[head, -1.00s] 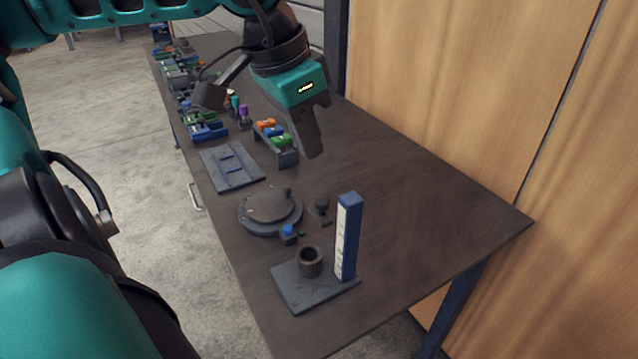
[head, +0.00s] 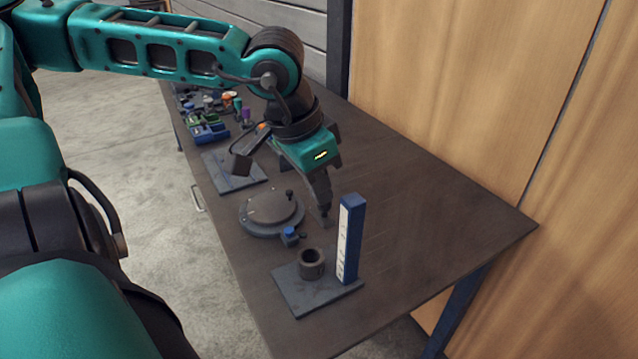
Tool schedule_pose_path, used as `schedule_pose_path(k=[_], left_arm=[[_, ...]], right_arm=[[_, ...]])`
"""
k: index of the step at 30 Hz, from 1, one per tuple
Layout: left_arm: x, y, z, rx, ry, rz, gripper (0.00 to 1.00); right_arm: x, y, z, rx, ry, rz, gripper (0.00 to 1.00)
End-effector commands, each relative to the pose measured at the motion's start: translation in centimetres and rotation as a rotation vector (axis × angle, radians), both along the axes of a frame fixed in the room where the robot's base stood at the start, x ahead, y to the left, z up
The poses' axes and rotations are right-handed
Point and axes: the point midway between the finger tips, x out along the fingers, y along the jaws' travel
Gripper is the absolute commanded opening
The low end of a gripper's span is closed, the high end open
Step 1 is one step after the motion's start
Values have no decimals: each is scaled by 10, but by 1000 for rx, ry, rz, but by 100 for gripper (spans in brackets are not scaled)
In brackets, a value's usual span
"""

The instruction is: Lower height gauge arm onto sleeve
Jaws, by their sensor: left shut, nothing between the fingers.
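The height gauge has a flat dark base plate (head: 318,298) and an upright blue column with a white scale (head: 348,240) near the front of the table. A dark round hollow sleeve (head: 311,264) stands upright on the base, left of the column. I cannot make out a separate gauge arm on the column. My left gripper (head: 325,222) points down just behind and left of the column top. It is shut and empty, apart from the column and sleeve. My right gripper is not in view.
A round dark turntable-like disc (head: 270,208) with a small blue block (head: 290,234) sits left of my gripper. A flat slotted plate (head: 222,172) and several coloured parts lie farther back. The table's right side (head: 430,220) is clear, beside a wooden wall (head: 460,90).

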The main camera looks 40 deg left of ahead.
Motion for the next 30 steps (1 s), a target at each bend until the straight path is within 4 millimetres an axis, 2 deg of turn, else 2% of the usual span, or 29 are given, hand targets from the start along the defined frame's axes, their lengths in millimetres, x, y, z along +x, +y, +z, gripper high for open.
schedule_pose_path(k=[9, 15, 21, 30], left_arm=[[0, 0, -43, 0, 1, 0, 0], [0, 0, -71, 0, 2, 1, 0], [0, 0, -88, 1, 1, 0, 0], [0, 0, -90, -1, 2, 1, 0]], right_arm=[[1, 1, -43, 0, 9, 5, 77], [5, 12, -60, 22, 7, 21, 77], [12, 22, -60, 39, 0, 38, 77], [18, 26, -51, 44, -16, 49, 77]])
